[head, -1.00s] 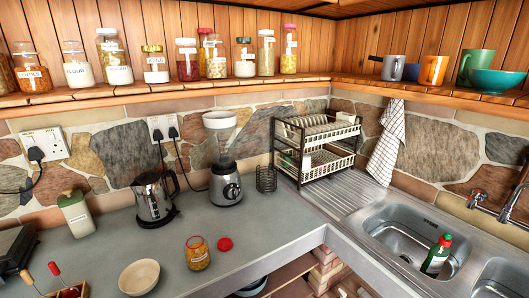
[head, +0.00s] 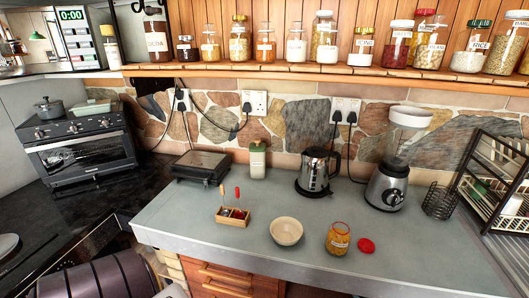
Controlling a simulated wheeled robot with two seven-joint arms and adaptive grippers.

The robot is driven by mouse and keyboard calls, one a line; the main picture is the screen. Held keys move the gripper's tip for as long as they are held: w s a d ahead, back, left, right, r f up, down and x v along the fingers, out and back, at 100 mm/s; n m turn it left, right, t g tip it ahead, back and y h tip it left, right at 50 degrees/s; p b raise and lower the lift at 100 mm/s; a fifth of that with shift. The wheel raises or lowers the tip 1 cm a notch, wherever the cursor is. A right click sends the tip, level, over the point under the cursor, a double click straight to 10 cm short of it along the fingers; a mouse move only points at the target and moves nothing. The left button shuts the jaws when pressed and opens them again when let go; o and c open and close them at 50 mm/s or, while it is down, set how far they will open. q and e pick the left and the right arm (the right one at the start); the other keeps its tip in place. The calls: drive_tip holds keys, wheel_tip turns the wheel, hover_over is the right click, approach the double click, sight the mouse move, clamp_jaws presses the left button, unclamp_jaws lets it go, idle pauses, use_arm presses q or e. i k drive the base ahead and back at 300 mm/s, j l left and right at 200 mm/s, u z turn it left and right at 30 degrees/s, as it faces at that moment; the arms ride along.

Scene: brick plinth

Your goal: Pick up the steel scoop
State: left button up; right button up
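I cannot make out a steel scoop for certain in the head view. A small wooden box (head: 233,221) on the grey counter holds upright utensils, one with a red handle (head: 237,194) and one with a wooden handle (head: 222,192). Their lower ends are hidden in the box, so I cannot tell what they are. Neither of my grippers is in view.
On the grey counter (head: 390,255) are a cream bowl (head: 286,231), an open jar (head: 338,239), a red lid (head: 366,245), a kettle (head: 314,172), a blender (head: 390,170) and a black grill (head: 202,166). A toaster oven (head: 82,150) stands left. Jars line the shelf above.

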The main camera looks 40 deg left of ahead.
sight(226, 213)
drive_tip(key=u, duration=1.8)
